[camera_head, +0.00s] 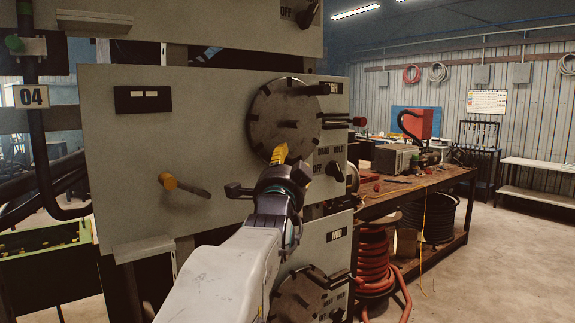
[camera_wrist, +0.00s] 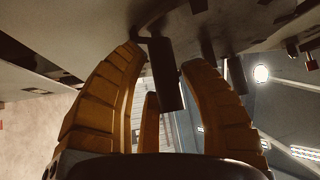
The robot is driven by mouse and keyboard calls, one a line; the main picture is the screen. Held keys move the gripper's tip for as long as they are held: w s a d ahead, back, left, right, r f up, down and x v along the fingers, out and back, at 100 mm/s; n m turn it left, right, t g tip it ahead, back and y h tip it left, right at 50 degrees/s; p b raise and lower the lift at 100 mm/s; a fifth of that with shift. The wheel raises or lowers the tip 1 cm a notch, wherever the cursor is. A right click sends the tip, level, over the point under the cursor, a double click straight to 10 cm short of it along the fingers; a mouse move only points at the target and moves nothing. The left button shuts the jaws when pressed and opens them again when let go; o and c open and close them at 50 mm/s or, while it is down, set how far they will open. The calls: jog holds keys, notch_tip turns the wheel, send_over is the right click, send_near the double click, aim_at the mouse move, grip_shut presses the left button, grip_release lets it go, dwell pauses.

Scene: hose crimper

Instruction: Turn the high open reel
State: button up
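A round worn metal reel (camera_head: 278,115) with dark tabs around its rim is mounted on the pale upper panel in the head view. My gripper (camera_head: 280,154) is at the reel's lower edge, its yellow fingertips pointing up. In the wrist view my gripper (camera_wrist: 162,58) has its yellow fingers apart. A dark block (camera_wrist: 166,88), which looks like one of the reel's tabs, hangs between them. A gap shows on its right side, and I cannot tell whether the left finger touches it. The reel's underside (camera_wrist: 185,15) is above, mostly cut off.
A second, similar reel (camera_head: 300,295) sits on a lower panel, partly behind my arm. A dark knob (camera_head: 335,170) is to the right. A workbench (camera_head: 420,190) stands further right, with open floor beyond.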

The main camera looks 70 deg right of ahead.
jog(key=shift+a, duration=0.1)
grip_shut()
jog(key=shift+f+b, duration=0.15)
jog(key=shift+b, duration=0.4)
jog(key=shift+n+b, duration=0.3)
jog(key=shift+b, duration=0.85)
